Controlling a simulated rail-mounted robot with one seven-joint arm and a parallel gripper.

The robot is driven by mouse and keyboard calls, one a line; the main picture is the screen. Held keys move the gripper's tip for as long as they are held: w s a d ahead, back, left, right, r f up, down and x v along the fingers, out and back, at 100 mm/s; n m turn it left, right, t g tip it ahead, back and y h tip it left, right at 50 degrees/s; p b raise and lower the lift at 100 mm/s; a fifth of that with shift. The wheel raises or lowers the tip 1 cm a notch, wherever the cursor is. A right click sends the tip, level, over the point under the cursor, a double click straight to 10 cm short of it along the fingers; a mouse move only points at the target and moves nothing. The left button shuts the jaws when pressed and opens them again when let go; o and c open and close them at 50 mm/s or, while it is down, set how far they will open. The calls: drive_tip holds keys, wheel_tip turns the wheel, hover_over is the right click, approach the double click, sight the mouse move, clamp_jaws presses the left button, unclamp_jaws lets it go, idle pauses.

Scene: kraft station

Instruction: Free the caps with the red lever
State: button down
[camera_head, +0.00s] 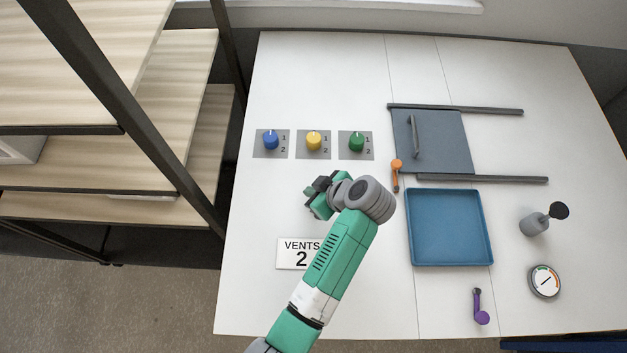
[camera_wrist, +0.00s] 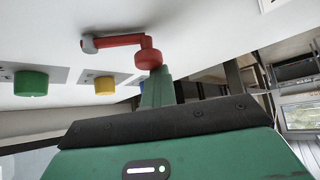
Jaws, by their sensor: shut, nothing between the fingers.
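The red lever (camera_wrist: 118,40) shows in the wrist view, with a grey pivot at its left and a red round knob (camera_wrist: 148,58) at its right end. In the head view it is hidden behind my arm. My gripper (camera_wrist: 157,88) is shut and empty, its green fingertips right at the knob; I cannot tell whether they touch it. In the head view my gripper (camera_head: 317,206) is low over the table, below the dials.
Blue (camera_head: 271,140), yellow (camera_head: 314,140) and green (camera_head: 357,142) dials line the table. A sign (camera_head: 290,254) reads "VENTS 2". Right are an orange lever (camera_head: 396,170), grey sliding panel (camera_head: 445,140), empty blue tray (camera_head: 450,228), purple lever (camera_head: 480,308), gauge (camera_head: 544,281) and grey device (camera_head: 535,222).

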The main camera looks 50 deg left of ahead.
drive_tip(key=shift+d, duration=1.05)
drive_tip(key=shift+w+a+b, duration=0.15)
drive_tip(key=shift+b, duration=0.15)
drive_tip(key=shift+w+a+b, duration=0.4)
drive_tip(key=shift+w+a, duration=0.1)
drive_tip(key=shift+s+a+r+p, duration=0.1)
drive_tip(key=shift+s+r+p, duration=0.1)
drive_tip(key=shift+s+p, duration=0.15)
drive_tip(key=s, duration=0.1)
drive_tip(key=s+a+p, duration=0.1)
drive_tip(key=s+r+p, duration=0.1)
drive_tip(key=shift+a, duration=0.25)
drive_tip(key=w+d+r+b, duration=0.2)
drive_tip(key=w+d+r, duration=0.1)
drive_tip(key=w+r, duration=0.3)
drive_tip(key=shift+r+b, duration=0.35)
drive_tip(key=shift+b, duration=0.05)
